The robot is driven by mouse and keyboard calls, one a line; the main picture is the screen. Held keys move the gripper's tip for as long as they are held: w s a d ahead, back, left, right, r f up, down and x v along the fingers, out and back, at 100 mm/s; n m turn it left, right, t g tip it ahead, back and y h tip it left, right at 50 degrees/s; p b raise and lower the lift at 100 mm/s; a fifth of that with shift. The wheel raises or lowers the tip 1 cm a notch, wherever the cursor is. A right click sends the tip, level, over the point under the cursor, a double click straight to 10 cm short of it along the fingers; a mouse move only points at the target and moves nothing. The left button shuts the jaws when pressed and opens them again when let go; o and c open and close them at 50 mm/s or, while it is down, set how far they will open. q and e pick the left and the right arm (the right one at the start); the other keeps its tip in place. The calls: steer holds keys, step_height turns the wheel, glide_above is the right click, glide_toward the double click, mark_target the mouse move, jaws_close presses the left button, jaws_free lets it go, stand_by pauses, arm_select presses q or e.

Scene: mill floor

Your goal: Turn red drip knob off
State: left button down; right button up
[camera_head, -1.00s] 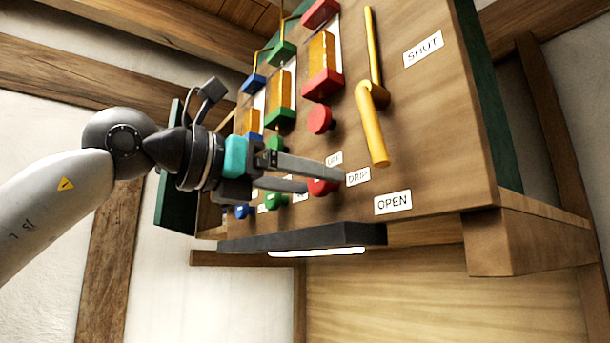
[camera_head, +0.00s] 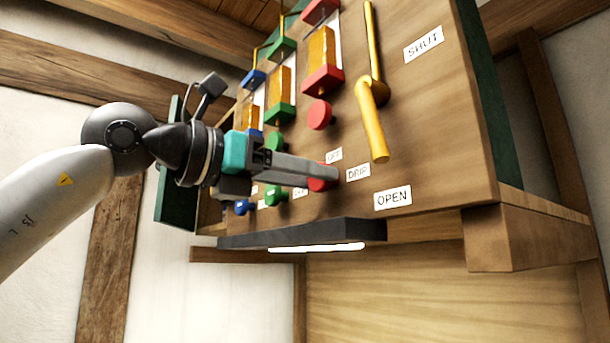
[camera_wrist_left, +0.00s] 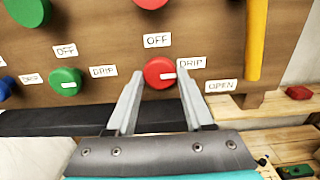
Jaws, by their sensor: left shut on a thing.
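The red drip knob (camera_head: 324,184) is low on the wooden panel. In the left wrist view the red knob (camera_wrist_left: 159,73) has a white mark on its right part, toward the DRIP label (camera_wrist_left: 192,63); the OFF label (camera_wrist_left: 157,41) is above it. My left gripper (camera_head: 327,178) reaches in from the left and is shut on this knob. In the wrist view its fingers (camera_wrist_left: 161,80) stand on both sides of the knob. In the head view the fingers hide part of the knob. My right gripper is not in view.
Green (camera_head: 275,195) and blue (camera_head: 243,207) knobs sit left of the red one. A yellow lever (camera_head: 374,125) hangs to the right between the SHUT (camera_head: 423,43) and OPEN (camera_head: 393,198) labels. A dark ledge with a light strip (camera_head: 303,235) juts out below.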

arm_select(q)
steer(key=shift+s+r+n+b, duration=0.1)
steer(key=shift+n+b, duration=4.5)
steer(key=shift+n, duration=4.3)
steer(key=shift+c, duration=1.5)
jaws_free()
